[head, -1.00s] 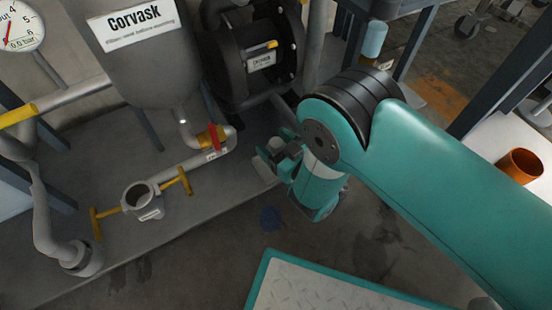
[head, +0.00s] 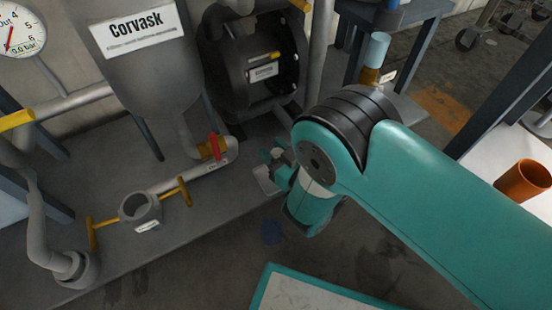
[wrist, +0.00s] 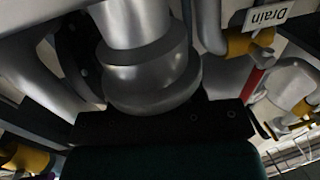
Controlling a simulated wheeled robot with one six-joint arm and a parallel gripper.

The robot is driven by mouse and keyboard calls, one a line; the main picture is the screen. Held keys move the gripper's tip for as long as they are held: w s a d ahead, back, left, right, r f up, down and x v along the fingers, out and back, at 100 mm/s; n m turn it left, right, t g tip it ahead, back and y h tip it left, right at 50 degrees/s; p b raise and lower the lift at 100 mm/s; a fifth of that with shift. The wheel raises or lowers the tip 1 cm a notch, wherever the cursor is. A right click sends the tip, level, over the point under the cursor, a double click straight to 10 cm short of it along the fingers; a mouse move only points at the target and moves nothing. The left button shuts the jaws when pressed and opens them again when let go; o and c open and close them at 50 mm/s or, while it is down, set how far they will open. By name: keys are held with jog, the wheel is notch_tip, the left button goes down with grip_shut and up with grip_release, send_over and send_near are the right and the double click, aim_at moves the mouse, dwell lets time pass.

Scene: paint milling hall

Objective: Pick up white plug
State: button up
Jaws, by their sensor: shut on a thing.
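My gripper (head: 272,168) is beyond my teal forearm in the head view, low beside the grey ledge. A light grey-white stepped round piece (wrist: 150,72), apparently the white plug, fills the middle of the wrist view. It sits against the dark jaw bar of my gripper (wrist: 160,125), which is shut on it. In the head view the plug is not clearly told apart from the gripper; a pale flat piece (head: 266,182) shows just below the jaws. The fingertips are partly hidden by my wrist.
An open grey pipe fitting (head: 140,208) with yellow handles stands on the ledge at left. A red valve handle (head: 214,146) is on the pipe under the Corvask tank (head: 140,70). A dark round pump (head: 258,55) stands behind the gripper. An orange-brown cup (head: 524,180) is at right.

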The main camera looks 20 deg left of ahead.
jog(key=shift+r, duration=0.15)
notch_tip(320, 180, up, 26)
jog(key=p, duration=2.3)
jog(key=shift+r, duration=0.1)
